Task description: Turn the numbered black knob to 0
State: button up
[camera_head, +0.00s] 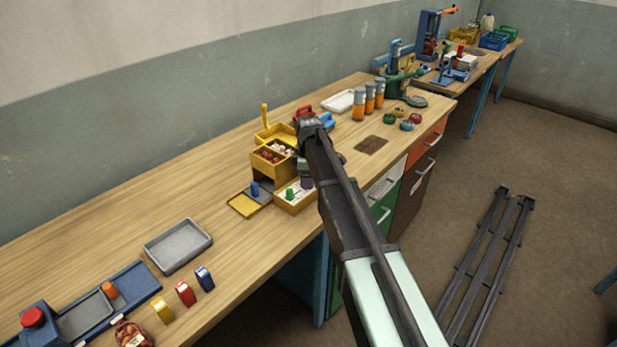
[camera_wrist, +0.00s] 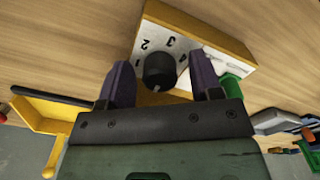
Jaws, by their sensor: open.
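The round black knob (camera_wrist: 159,71) sits on a white-faced panel with a yellow edge (camera_wrist: 207,27). The digits 1, 2, 3 and 4 show around it in the wrist view; no 0 is visible. A pale mark shows on the knob's lower side in that view, towards my gripper's body. My gripper (camera_wrist: 160,62) is open, with one purple finger on each side of the knob and a gap at each side. In the head view the panel (camera_head: 296,205) is partly covered by my arm and I cannot make out the knob.
A green switch (camera_wrist: 231,88) stands on the same panel, close to the right finger. A yellow tray (camera_head: 244,205) and yellow bins (camera_head: 262,167) stand close by. The wooden bench (camera_head: 110,240) is clear left of them, up to a grey tray (camera_head: 178,246).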

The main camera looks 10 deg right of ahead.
notch_tip(320, 180, up, 11)
jog(key=p, duration=1)
jog(key=shift+p, duration=0.4)
jog(key=shift+f, duration=0.15)
jog(key=s+f+m+b, duration=0.1)
jog(key=s+m, duration=1.3)
jog(key=s, duration=1.7)
jog(key=shift+d+f, duration=0.2)
